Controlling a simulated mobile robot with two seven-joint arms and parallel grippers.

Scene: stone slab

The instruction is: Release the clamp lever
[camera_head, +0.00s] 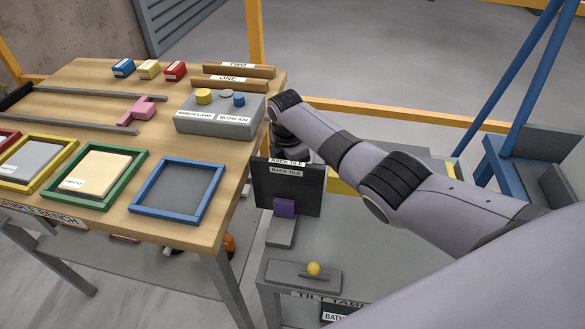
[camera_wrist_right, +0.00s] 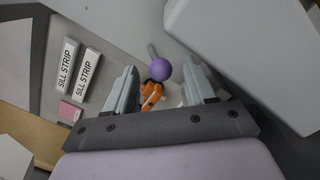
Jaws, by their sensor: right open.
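In the right wrist view a purple ball knob (camera_wrist_right: 161,70) sits by an orange part (camera_wrist_right: 152,95), with a short grey bar close by. This looks like the clamp lever, though how the parts join is unclear. My right gripper (camera_wrist_right: 160,66) is open, with one finger on each side of the knob; I cannot tell whether either finger touches it. In the head view my right arm reaches down past the bench's right edge, and its gripper is hidden. An orange part (camera_head: 229,243) shows under the bench top. My left gripper is not in view.
The wooden bench (camera_head: 235,150) carries coloured frames, small blocks and a grey switch box (camera_head: 220,117). A dark rack tile panel (camera_head: 287,187) stands close below my right arm. A yellow ball (camera_head: 313,268) sits on the tilt table. Two labelled strips (camera_wrist_right: 77,75) lie left in the wrist view.

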